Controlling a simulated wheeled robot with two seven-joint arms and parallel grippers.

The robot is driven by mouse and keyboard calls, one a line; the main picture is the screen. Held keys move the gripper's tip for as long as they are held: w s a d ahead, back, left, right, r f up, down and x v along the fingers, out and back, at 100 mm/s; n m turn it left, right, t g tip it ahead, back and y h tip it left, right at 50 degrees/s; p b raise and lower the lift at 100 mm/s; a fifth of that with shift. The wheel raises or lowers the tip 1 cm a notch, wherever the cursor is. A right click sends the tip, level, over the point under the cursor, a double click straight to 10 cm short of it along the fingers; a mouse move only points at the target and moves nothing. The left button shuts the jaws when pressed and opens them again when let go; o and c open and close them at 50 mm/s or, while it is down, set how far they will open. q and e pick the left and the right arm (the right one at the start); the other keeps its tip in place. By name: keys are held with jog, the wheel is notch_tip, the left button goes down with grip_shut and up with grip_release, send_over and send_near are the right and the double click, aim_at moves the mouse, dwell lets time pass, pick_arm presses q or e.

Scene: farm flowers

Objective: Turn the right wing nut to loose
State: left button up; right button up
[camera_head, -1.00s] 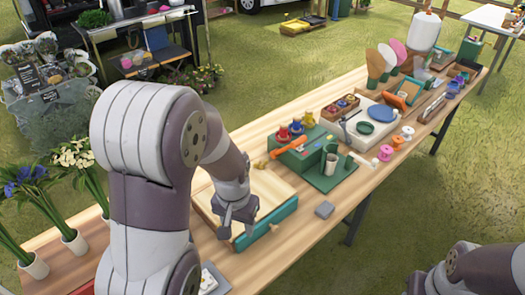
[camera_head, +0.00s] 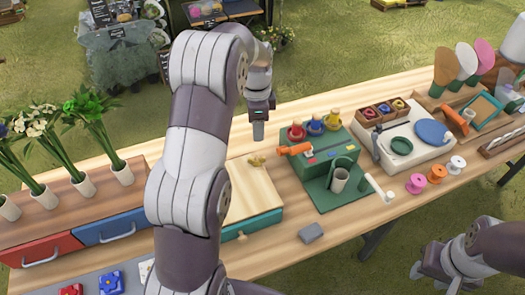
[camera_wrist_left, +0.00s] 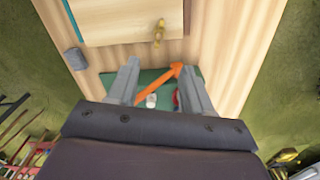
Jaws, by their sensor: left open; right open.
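The wooden press (camera_head: 249,195) with its teal front sits mid-table. A brass wing nut (camera_head: 257,161) is at its far right edge; it also shows in the left wrist view (camera_wrist_left: 159,32). Another wing nut (camera_head: 241,235) is at the near teal side. My left gripper (camera_head: 259,138) points down above the table, beyond the brass wing nut and apart from it. Its two fingers (camera_wrist_left: 160,88) are spread and empty in the left wrist view. My right gripper (camera_head: 432,268) is open and empty at the lower right, off the table edge.
Right of the press stand a green block with an orange handle (camera_head: 295,149) and colored knobs, and a grey cup (camera_head: 339,180). A grey block (camera_head: 311,233) lies near the front edge. Potted flowers (camera_head: 122,172) and drawers (camera_head: 112,225) are at left.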

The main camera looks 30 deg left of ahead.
pick_arm(q)
notch_tip(320, 180, down, 2)
jog(key=s+b, duration=0.1)
jog(key=b, duration=0.5)
send_over(256, 159)
jog(key=f, duration=0.5)
jog(key=shift+w, duration=0.2)
notch_tip(256, 159, down, 5)
jog(key=shift+s+r, duration=0.1)
jog(key=shift+s, duration=0.05)
jog(key=shift+f, duration=0.4)
grip_shut()
pick_arm(e)
jog(key=f, duration=0.5)
jog(key=shift+s+a+f, duration=0.2)
jog(key=shift+s+f, duration=0.1)
